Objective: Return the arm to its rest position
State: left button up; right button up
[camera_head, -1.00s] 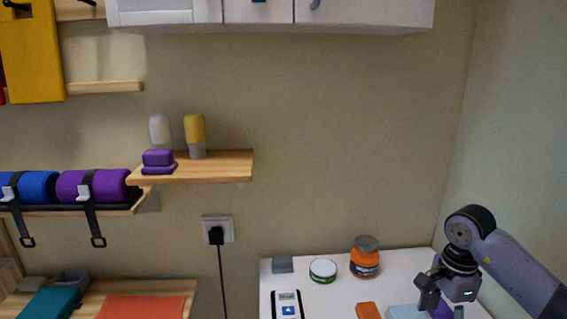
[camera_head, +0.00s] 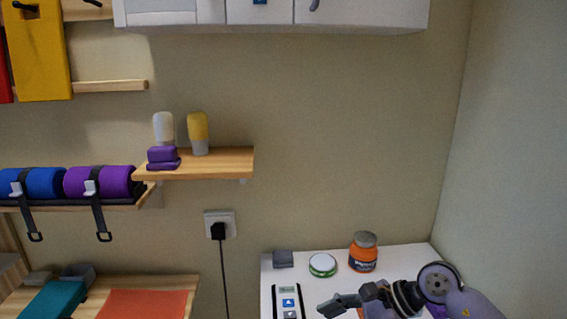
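My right arm comes in from the lower right, over the white table top (camera_head: 400,262). My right gripper (camera_head: 338,305) points left, above the front part of the table. Its fingers are seen edge-on and overlap, so I cannot tell whether they are open or shut. No held object shows at the fingers. My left gripper is not in view.
On the white table are an orange jar with a grey lid (camera_head: 363,252), a round green-and-white tin (camera_head: 322,265), a grey block (camera_head: 283,259) and a device with a blue button (camera_head: 288,302). A wall shelf (camera_head: 205,164) holds two bottles and purple blocks.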

jog(key=s+a+r+m+t+y, duration=0.2)
jog(key=a+r+m+y, duration=0.2)
jog(key=a+r+y, duration=0.3)
notch_tip(320, 180, up, 7)
jog(key=w+d+m+t, duration=0.2)
jog(key=m+t, duration=0.8)
jog(key=m, duration=0.4)
jog(key=w+d+f+m+t+h, duration=0.1)
jog(key=d+f+m+t+h, duration=0.2)
jog(key=d+m+h, duration=0.45)
jog(key=w+d+f+m+t+h, duration=0.1)
jog(key=d+f+m+t+h, duration=0.3)
jog(key=m, duration=0.7)
jog(key=s+d+f+m+g+h, duration=0.4)
jog(key=d+f+m+g+h, duration=0.15)
jog(key=f+m, duration=0.3)
jog(key=s+a+f+m+g, duration=0.1)
jog(key=s+f+m+g, duration=0.4)
jog(key=s+f, duration=0.5)
jog(key=s+f+m+g, duration=0.2)
jog(key=s+f+g, duration=0.55)
jog(key=s, duration=0.55)
notch_tip(320, 180, down, 26)
jog(key=s, duration=0.2)
jog(key=s+d+f+g, duration=0.1)
jog(key=s+d+f, duration=0.1)
jog(key=s+f, duration=1.3)
jog(key=shift+s+d+f+g, duration=0.25)
jog(key=shift+s+d+g, duration=0.1)
jog(key=shift+s, duration=0.15)
